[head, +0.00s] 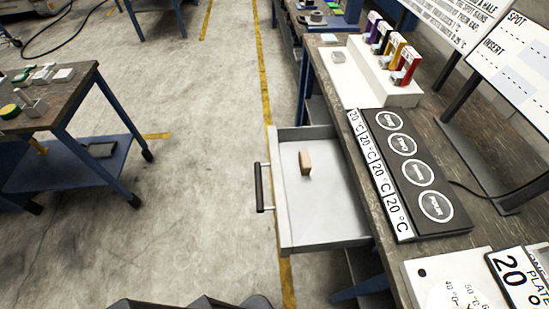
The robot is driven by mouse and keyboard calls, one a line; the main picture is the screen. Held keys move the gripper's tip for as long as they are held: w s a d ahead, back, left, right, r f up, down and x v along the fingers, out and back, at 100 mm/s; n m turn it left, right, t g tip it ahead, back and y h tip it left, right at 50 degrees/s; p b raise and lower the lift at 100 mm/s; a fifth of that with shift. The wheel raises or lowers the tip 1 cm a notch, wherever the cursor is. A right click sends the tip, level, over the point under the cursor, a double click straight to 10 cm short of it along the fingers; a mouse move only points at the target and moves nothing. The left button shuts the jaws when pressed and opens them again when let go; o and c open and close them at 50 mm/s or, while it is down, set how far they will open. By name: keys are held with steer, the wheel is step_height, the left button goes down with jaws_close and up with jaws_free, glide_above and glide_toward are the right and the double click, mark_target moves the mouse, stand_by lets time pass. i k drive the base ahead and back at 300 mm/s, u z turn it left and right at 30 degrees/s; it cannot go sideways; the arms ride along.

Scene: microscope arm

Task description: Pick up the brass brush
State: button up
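No other thing that I can make out as a brush is in view. My gripper is not in view. Only dark parts, perhaps of my own body, show at the bottom edge.
The drawer juts left from the bench (440,245), its black handle (263,187) facing the aisle. On the bench are a black panel (405,170) with round pads and a white rack (375,85) with coloured items. A cart (60,110) stands left. The floor between is clear.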

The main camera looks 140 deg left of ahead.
mark_target(304, 162)
steer(key=u, duration=4.2)
steer(key=i, duration=0.5)
steer(key=z, duration=0.1)
steer(key=k, duration=1)
steer(key=u, duration=0.7)
steer(key=i, duration=1.15)
steer(key=z, duration=0.6)
